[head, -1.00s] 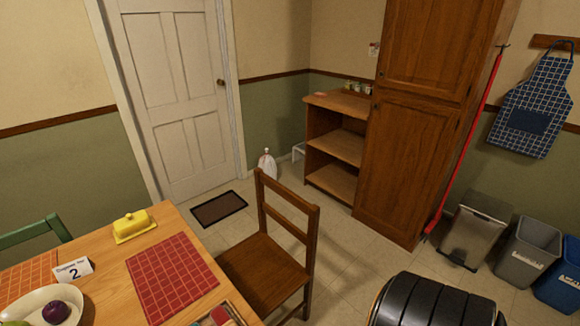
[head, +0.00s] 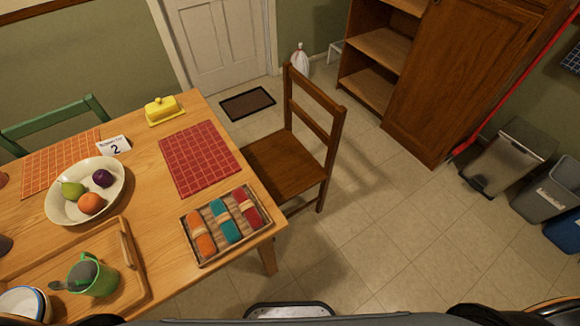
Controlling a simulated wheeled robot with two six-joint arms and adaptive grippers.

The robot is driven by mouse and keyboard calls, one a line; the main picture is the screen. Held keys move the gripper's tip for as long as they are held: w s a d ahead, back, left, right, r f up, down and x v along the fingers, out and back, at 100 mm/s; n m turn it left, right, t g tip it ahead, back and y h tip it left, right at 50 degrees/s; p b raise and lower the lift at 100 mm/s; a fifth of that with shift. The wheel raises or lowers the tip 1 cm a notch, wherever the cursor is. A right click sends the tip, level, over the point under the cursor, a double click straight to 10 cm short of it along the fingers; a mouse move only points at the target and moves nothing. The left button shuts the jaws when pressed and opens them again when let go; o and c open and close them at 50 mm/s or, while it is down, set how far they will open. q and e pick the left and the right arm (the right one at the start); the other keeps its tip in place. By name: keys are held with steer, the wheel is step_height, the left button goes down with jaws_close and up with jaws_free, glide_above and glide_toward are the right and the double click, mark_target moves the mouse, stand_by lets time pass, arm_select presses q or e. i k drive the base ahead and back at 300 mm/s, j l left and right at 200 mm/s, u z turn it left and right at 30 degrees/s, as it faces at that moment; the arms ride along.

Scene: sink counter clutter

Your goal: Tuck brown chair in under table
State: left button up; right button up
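The brown wooden chair (head: 283,163) stands at the right side of the wooden table (head: 163,160). Its seat front meets or slightly passes under the table edge in this view; the exact overlap is hidden. Its backrest (head: 315,110) stands upright on the side away from the table. Open floor lies between the chair and the cabinet. Neither of my grippers can be made out in the head view. Only dark parts of my own body show along the bottom edge.
The table holds a fruit bowl (head: 72,212), a red placemat (head: 199,159), a basket of rolled cloths (head: 240,250) and a tray (head: 130,290). A green chair (head: 55,121) is at the far left. A cabinet (head: 455,80) and bins (head: 505,157) stand right.

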mark_target(284, 166)
steer(key=l+u, duration=0.15)
steer(key=u, duration=0.25)
steer(key=i+l+u, duration=0.1)
steer(key=u, duration=0.3)
steer(key=i+l+u, duration=0.1)
steer(key=l+u, duration=0.2)
steer(key=l, duration=1.15)
steer(key=l+u, duration=0.35)
steer(key=l, duration=1.1)
